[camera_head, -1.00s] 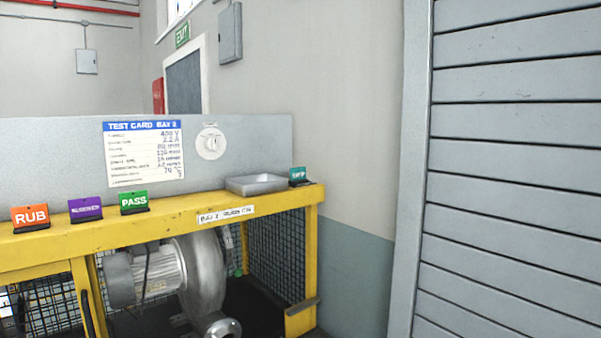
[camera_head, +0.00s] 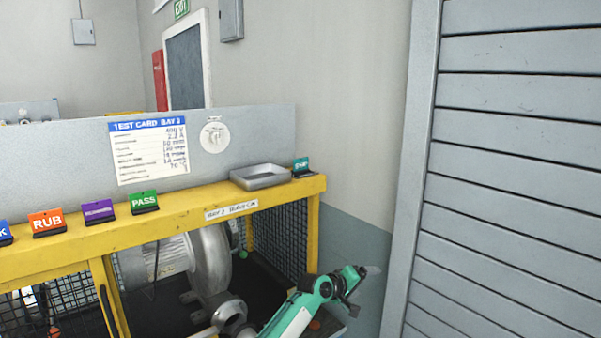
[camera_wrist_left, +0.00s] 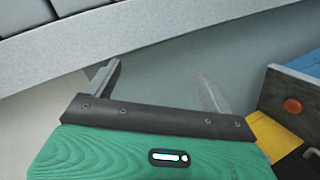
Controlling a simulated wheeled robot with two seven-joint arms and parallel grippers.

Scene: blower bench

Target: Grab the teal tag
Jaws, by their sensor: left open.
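The teal tag (camera_head: 302,165) stands in a dark holder at the right end of the yellow bench top, just right of a metal tray. My left gripper (camera_head: 372,271) is in front of the bench's right end, below and to the right of the teal tag and apart from it. In the left wrist view the left gripper (camera_wrist_left: 160,88) has its two fingers spread with nothing between them. The teal tag does not show in the left wrist view. My right gripper is in neither view.
The metal tray (camera_head: 261,177) sits beside the tag. Green PASS (camera_head: 144,202), purple (camera_head: 98,211) and orange RUB (camera_head: 47,222) tags stand along the yellow bench (camera_head: 180,214). A blower (camera_head: 208,265) sits below. A grey slatted shutter (camera_head: 520,180) is at right.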

